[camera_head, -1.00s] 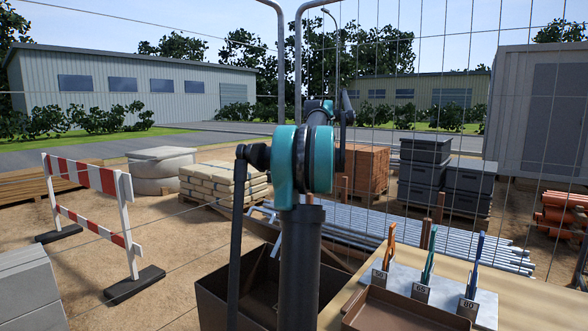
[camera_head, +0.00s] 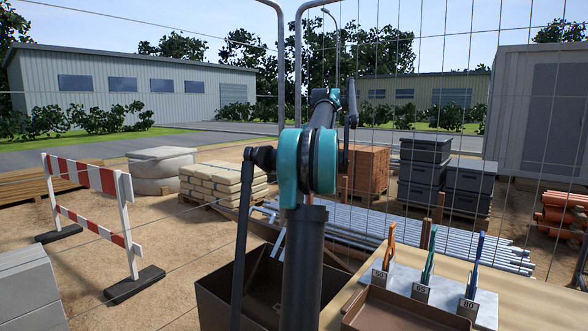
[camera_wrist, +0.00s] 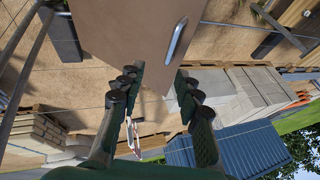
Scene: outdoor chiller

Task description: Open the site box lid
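In the wrist view, a flat brown panel (camera_wrist: 125,30) with a metal bar handle (camera_wrist: 177,42) fills the top middle; it looks like the lid, but its box cannot be made out there. My gripper (camera_wrist: 155,85) is open, its two green fingers with dark pads spread apart. The fingertips lie near the panel's edge in the picture, with the handle above the gap between them. Nothing is held. Whether the fingers touch the panel cannot be told. In the head view my arm hides much of the middle, and no closed lid with this handle can be made out.
In the head view, a dark brown open bin (camera_head: 222,302) stands behind my arm. To its right, a tan tabletop (camera_head: 515,311) bears a brown tray (camera_head: 400,316) and several tools in numbered holders. A red-and-white barrier (camera_head: 82,175) stands left. Pipes (camera_head: 450,246) lie behind.

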